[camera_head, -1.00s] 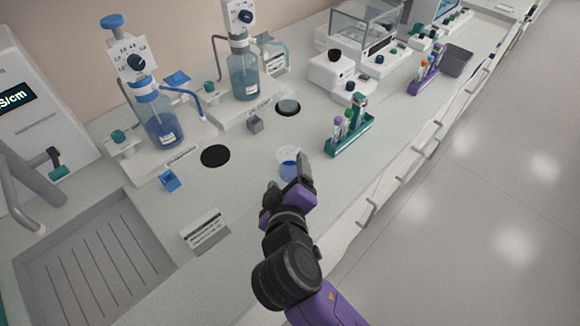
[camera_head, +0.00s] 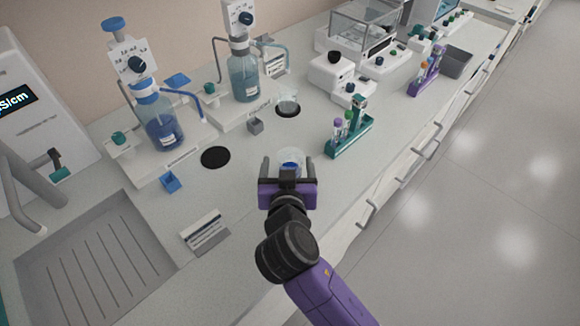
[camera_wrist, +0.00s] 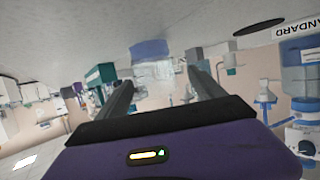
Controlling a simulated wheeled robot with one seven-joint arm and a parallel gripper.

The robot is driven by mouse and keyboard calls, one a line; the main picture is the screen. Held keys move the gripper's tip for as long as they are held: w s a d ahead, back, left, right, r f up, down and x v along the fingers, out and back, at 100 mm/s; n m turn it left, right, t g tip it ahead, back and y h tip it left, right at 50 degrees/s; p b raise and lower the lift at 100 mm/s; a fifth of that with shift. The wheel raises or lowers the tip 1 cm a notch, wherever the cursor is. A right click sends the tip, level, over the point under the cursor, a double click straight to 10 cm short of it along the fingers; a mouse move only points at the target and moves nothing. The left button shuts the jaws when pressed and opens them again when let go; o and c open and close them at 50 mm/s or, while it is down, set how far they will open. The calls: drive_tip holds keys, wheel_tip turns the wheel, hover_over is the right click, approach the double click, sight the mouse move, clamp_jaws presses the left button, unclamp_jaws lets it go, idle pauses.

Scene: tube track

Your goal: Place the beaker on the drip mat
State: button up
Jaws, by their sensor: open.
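A clear beaker (camera_head: 291,156) with blue liquid stands on the bench near its front edge. My gripper (camera_head: 287,162) is open and level, with one finger to each side of the beaker in the head view; its body hides the beaker's lower front. In the wrist view, which is upside down, the beaker (camera_wrist: 151,52) shows between and slightly beyond the fingertips. I cannot tell whether either finger touches it. An empty black round mat (camera_head: 215,157) lies to the left, before the blue-capped bottle. A second black mat (camera_head: 289,112) farther back holds another clear beaker (camera_head: 287,101).
A green tube rack (camera_head: 349,140) stands right of the beaker. A label card (camera_head: 204,232) stands front left, near the sink (camera_head: 150,235). Bench between beaker and empty mat is clear.

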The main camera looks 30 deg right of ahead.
sight(290, 155)
drive_tip(key=x, duration=0.2)
drive_tip(key=p+x, duration=0.1)
drive_tip(key=shift+w+d, duration=0.2)
drive_tip(key=shift+d, duration=0.2)
drive_tip(key=shift+w+d+f, duration=0.15)
drive_tip(key=shift+w+f, duration=0.2)
drive_tip(key=shift+w, duration=0.05)
drive_tip(key=c, duration=1.6)
drive_tip(key=shift+o, duration=0.2)
drive_tip(key=shift+r, duration=0.15)
